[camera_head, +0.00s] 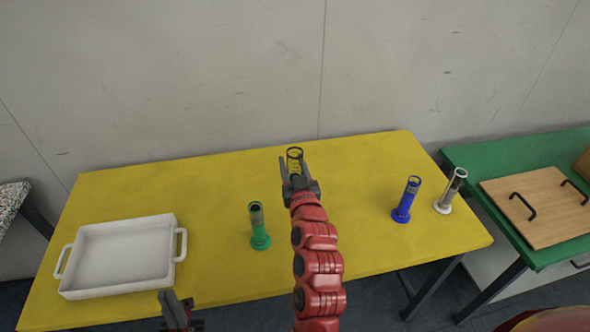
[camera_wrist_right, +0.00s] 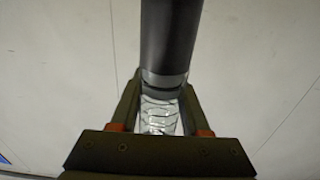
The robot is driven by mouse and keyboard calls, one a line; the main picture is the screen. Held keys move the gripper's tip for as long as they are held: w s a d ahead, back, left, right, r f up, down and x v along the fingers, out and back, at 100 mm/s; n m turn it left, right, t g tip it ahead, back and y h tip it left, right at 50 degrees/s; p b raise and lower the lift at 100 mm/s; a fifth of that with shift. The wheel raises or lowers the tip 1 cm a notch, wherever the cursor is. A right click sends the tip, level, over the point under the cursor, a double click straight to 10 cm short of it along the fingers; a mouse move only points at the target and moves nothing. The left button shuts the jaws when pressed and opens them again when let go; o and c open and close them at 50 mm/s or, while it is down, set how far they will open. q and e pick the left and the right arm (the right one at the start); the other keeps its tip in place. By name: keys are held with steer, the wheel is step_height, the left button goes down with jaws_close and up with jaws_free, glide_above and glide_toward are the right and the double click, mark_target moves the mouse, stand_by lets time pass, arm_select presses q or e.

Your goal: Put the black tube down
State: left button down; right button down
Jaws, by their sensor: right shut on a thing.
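The black tube (camera_head: 294,157) is a clear cylinder with dark markings, held above the middle of the yellow table. My right gripper (camera_head: 298,180) is shut on it. In the right wrist view, the tube (camera_wrist_right: 169,40) rises between the fingers of the right gripper (camera_wrist_right: 160,105), dark above and clear and ridged below. Its base is hidden by the gripper in the head view. My left gripper (camera_head: 176,306) is low at the table's front edge, partly cut off; its opening cannot be made out.
On the yellow table (camera_head: 350,175), a white tray (camera_head: 170,221) lies at left. A green tube (camera_head: 258,228), a blue tube (camera_head: 405,202) and a white-based tube (camera_head: 449,193) stand upright. Free table lies behind my right gripper. A green table (camera_head: 500,152) with a wooden board (camera_head: 530,230) adjoins at right.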

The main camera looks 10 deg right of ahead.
steer(key=shift+m+h, duration=0.4)
steer(key=shift+h, duration=0.2)
steer(key=s+f, duration=0.1)
steer(key=f, duration=0.1)
steer(key=s+f+b, duration=0.1)
steer(key=s+f, duration=0.1)
steer(key=s+d+f+b, duration=0.1)
steer(key=f, duration=0.1)
steer(key=shift+s, duration=0.35)
steer(key=s+d+f+m+h+b, duration=0.15)
steer(key=s+d+f+b, duration=0.35)
steer(key=s, duration=0.5)
steer(key=w+d+f, duration=0.2)
steer(key=w, duration=0.5)
steer(key=w+d+f, duration=0.2)
steer(key=w+f, duration=0.1)
steer(key=w, duration=0.5)
steer(key=shift+f+h+b, duration=0.25)
steer(key=shift+h+b, duration=0.1)
steer(key=shift+b, duration=0.05)
steer(key=shift+c, duration=1.9)
jaws_free()
steer(key=shift+f, duration=0.1)
